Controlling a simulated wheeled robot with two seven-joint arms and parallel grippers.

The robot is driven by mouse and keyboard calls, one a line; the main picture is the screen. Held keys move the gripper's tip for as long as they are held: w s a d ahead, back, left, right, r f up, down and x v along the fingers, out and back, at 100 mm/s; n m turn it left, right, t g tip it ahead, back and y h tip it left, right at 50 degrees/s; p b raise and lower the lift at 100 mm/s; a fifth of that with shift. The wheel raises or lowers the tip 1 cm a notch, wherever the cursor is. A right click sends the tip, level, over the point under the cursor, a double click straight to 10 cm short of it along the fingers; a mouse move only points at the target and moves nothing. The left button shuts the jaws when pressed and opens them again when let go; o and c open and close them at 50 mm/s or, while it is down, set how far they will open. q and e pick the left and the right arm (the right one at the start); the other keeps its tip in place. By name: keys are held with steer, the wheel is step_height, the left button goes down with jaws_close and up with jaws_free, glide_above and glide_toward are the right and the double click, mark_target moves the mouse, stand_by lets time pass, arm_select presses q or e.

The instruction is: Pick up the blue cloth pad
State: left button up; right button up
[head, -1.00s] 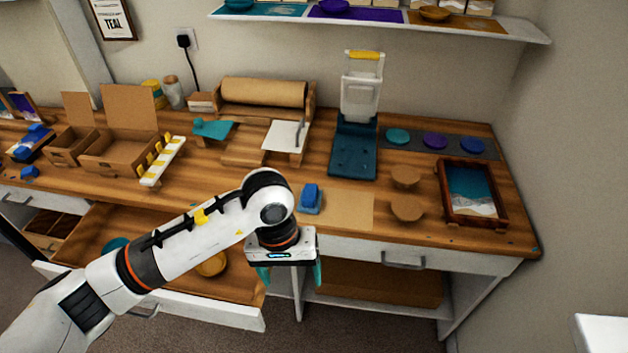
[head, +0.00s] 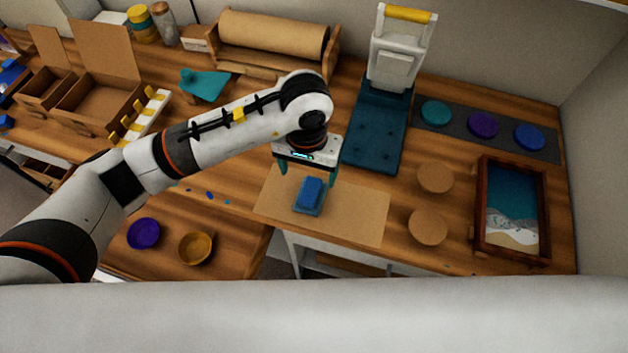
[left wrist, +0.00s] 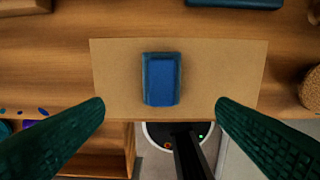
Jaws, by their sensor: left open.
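The blue cloth pad (head: 310,194) lies on a sheet of brown paper (head: 358,215) near the front edge of the workbench. It also shows in the left wrist view (left wrist: 161,79), near the middle of the picture. My left gripper (head: 307,176) is above and just behind the pad in the head view, pointing down. Its two green fingers (left wrist: 160,125) are wide apart and empty, and the pad lies between their lines, apart from both. The right gripper is in neither view.
A dark teal press (head: 375,135) stands behind the paper. Two cork discs (head: 428,227) and a framed seascape tray (head: 512,215) are to the right. Blue spots mark the bench's front edge.

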mark_target(309, 193)
arm_select(q)
steer(key=f, duration=0.2)
steer(key=f+p, duration=0.1)
steer(key=shift+s+f, duration=0.25)
steer(key=shift+f, duration=0.15)
steer(key=shift+w+f, duration=0.1)
steer(key=shift+f, duration=0.4)
step_height(309, 193, down, 4)
steer(key=shift+d+f+p, duration=0.1)
steer(key=shift+f+p, duration=0.05)
steer(key=shift+p, duration=0.85)
steer(key=shift+f, duration=0.3)
steer(key=c, duration=1.1)
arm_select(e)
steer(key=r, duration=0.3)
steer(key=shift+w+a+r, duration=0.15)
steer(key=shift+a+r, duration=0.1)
